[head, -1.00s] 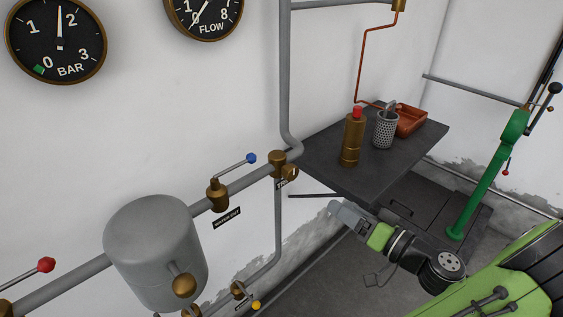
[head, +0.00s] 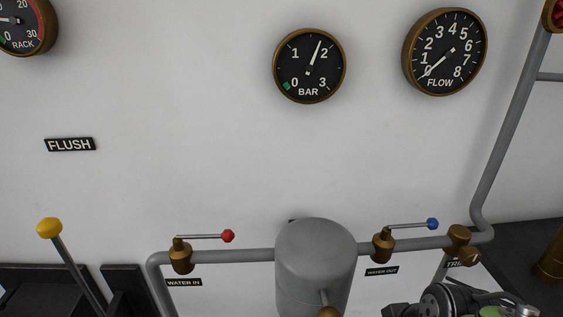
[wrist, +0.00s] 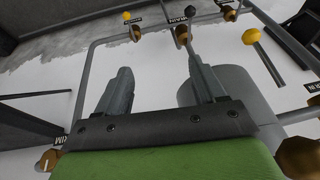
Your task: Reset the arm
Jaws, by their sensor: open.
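My arm (head: 450,301) shows at the bottom right edge of the head view, below the blue-tipped valve lever; its gripper end cannot be made out there. In the wrist view my gripper (wrist: 158,62) has its two grey fingers spread apart with nothing between them. The grey tank (wrist: 240,98) and pipes show behind the fingers in that view. I cannot tell how far the fingers are from them.
The tank (head: 315,255) sits on a wall pipe between red-tipped (head: 228,236) and blue-tipped (head: 432,224) levers. A yellow-knobbed lever (head: 49,228) stands at left. BAR (head: 309,66) and FLOW (head: 445,52) gauges hang above. A brass bottle (head: 551,258) shows at right.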

